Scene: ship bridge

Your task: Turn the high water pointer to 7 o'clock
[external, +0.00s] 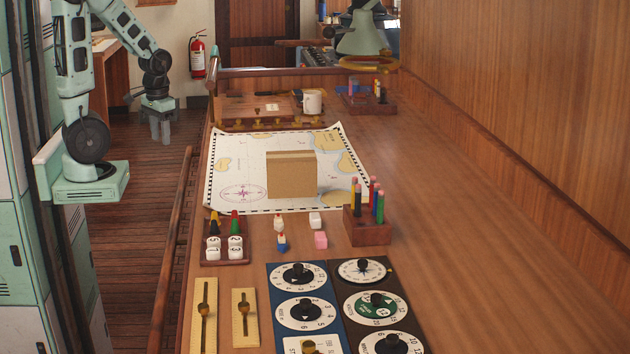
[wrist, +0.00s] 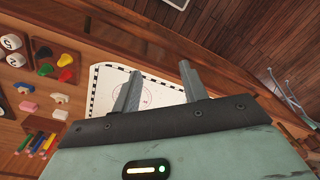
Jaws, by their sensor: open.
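Several round white dials with dark knob pointers sit on two panels at the table's near end in the external view. The blue panel (external: 270,310) carries an upper dial (external: 282,276) and a lower dial (external: 290,315). The dark panel (external: 345,290) carries a compass-like dial (external: 348,271), a green-centred dial (external: 392,305) and one cut by the frame edge. The lettering is too small to tell which is high water. My gripper (external: 160,132) is open and empty, left of the table and far from the dials.
A chart (external: 225,150) lies on the table with an upright tan box (external: 291,175) on it. A wooden pencil holder (external: 367,228), small blocks and a piece tray (external: 240,256) stand nearer the dials. Two brass sliders (external: 205,335) lie left of the panels. A wooden rail (external: 172,250) runs along the left edge.

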